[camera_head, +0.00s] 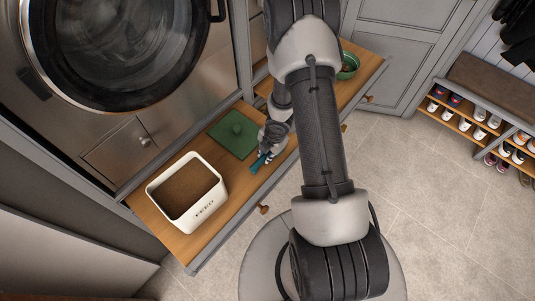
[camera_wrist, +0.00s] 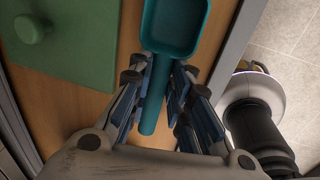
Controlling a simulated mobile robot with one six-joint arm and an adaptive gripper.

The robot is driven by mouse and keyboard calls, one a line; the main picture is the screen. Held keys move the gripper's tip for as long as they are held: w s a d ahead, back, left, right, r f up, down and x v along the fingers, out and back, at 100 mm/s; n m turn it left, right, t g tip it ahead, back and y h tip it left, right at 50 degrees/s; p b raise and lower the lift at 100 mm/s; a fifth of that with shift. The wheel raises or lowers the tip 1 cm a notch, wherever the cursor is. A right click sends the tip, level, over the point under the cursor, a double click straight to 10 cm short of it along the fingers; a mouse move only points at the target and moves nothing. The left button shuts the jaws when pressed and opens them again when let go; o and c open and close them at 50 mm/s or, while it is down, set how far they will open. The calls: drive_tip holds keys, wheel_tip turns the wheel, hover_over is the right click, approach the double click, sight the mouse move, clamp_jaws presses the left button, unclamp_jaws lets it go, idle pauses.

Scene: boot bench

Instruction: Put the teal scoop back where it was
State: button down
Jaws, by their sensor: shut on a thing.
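The teal scoop (camera_wrist: 175,30) is in my gripper (camera_wrist: 160,88), with its bowl pointing away from my wrist and its handle between the fingers. In the wrist view the fingers are shut on the handle, and the bowl appears empty. In the head view my gripper (camera_head: 267,151) is low over the wooden pull-out surface, and a bit of the teal scoop (camera_head: 259,163) shows beside it. I cannot tell whether the scoop touches the wood. A white feed bin (camera_head: 205,208) filled with brown feed stands open to the left.
A green lid with a knob (camera_head: 232,146) lies flat behind my gripper, beside the bin. A green bowl (camera_head: 349,66) with brown contents stands at the far right of the wooden surface (camera_head: 235,202). A washing machine (camera_head: 120,40) is behind. Shoe racks (camera_head: 465,112) stand at right.

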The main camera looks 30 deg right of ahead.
drive_tip(key=shift+f, duration=0.1)
drive_tip(key=c, duration=1.5)
unclamp_jaws()
